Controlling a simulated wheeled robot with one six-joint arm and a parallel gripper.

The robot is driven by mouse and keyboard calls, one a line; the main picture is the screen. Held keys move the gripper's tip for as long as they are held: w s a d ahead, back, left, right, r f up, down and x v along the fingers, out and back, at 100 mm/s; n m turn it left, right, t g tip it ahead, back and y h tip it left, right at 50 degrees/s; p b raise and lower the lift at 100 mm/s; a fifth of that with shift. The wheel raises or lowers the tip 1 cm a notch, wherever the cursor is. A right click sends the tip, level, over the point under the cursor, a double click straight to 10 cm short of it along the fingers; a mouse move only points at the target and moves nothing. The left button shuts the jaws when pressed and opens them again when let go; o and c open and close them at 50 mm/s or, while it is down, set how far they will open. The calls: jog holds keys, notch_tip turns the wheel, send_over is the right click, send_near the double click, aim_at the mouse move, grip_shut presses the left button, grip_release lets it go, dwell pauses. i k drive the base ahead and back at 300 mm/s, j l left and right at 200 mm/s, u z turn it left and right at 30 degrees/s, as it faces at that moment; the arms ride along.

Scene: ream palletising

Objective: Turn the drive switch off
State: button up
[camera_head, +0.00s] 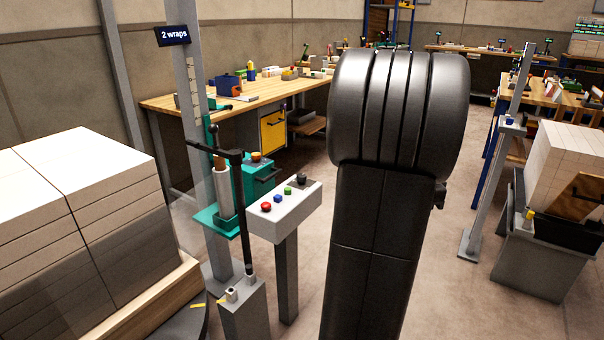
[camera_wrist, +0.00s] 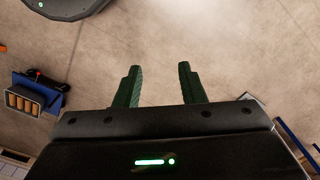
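A grey control box (camera_head: 285,213) stands on a post left of centre in the head view. Its sloping top carries a red button (camera_head: 266,207), a blue button (camera_head: 278,199), a green button (camera_head: 288,191) and a dark knob (camera_head: 302,178). The knob looks like a rotary switch, but its setting and label are too small to read. My gripper (camera_wrist: 159,88) shows in the wrist view with its two green fingers apart and nothing between them, above bare floor. It is not visible in the head view, and the control box is not recognisable in the wrist view.
A white stack (camera_head: 70,210) stands on a pallet at the left. A wrapping post with a "2 wraps" sign (camera_head: 173,35) rises beside it. A dark bent rod (camera_head: 240,200) stands just left of the control box. Workbenches (camera_head: 215,100) line the back. My arm blocks the centre.

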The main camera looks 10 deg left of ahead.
aim_at(301, 177)
jog(key=i+u, duration=0.15)
jog(key=u, duration=0.3)
jog(key=i+l+u, duration=0.15)
jog(key=u, duration=0.25)
jog(key=i+l+u, duration=0.15)
jog(key=u, duration=0.3)
jog(key=i+l, duration=0.15)
jog(key=l, duration=0.15)
jog(key=i+l+u, duration=0.15)
jog(key=i+l, duration=0.2)
jog(key=l, duration=0.25)
jog(key=i+l+u, duration=0.1)
jog(key=l, duration=0.2)
